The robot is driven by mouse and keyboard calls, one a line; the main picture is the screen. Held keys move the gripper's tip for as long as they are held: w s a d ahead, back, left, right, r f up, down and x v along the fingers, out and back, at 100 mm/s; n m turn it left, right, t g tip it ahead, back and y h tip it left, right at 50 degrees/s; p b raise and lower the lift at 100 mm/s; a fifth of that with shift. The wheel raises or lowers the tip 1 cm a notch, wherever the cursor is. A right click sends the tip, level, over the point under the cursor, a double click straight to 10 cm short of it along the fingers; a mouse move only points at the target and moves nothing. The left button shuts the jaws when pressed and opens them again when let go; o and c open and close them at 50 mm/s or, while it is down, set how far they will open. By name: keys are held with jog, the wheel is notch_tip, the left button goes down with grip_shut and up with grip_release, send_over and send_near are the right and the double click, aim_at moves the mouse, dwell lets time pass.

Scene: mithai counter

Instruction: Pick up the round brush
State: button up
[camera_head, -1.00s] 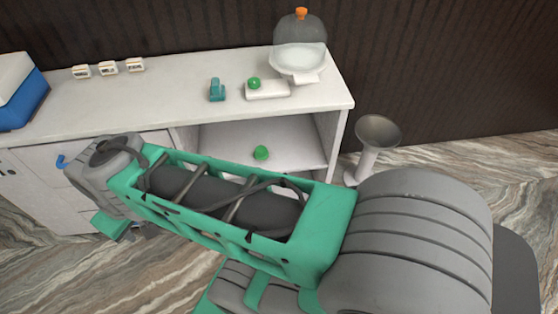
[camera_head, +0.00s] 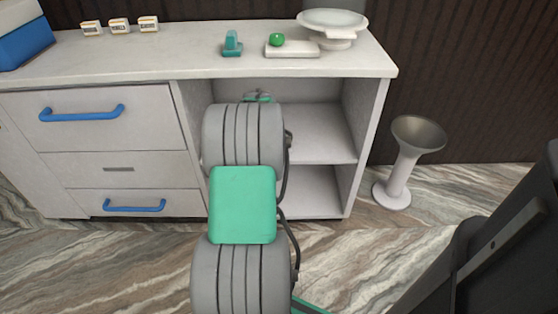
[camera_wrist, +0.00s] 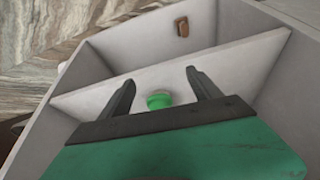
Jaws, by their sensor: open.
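A small round green object (camera_wrist: 158,100), which looks like the round brush, sits on the middle shelf of the cabinet in the wrist view. My gripper (camera_wrist: 157,80) is open, with its two dark fingers pointing into the shelf space. The green object shows between the fingers, and I see no contact with it. In the head view my arm hides this object and most of my gripper.
The cabinet's shelf (camera_head: 315,133) has side walls close around my gripper. A brown block (camera_wrist: 182,26) lies in another compartment. On the counter stand a teal item (camera_head: 232,44), a green ball (camera_head: 277,40) on a white slab, and a scale (camera_head: 333,22). A white stand (camera_head: 397,180) is right.

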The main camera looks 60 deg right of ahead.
jog(key=shift+m, duration=0.3)
jog(key=d, duration=0.2)
jog(key=d+f+b, duration=0.1)
jog(key=d, duration=0.5)
jog(key=shift+w+d+f+b, duration=0.2)
jog(key=shift+w+b, duration=0.15)
jog(key=shift+w, duration=0.05)
jog(key=d, duration=0.1)
jog(key=w+d+b, duration=0.1)
jog(key=d, duration=0.1)
jog(key=d+f+b, duration=0.1)
jog(key=d, duration=0.1)
jog(key=shift+w, duration=0.4)
grip_shut()
jog(key=shift+r, duration=0.15)
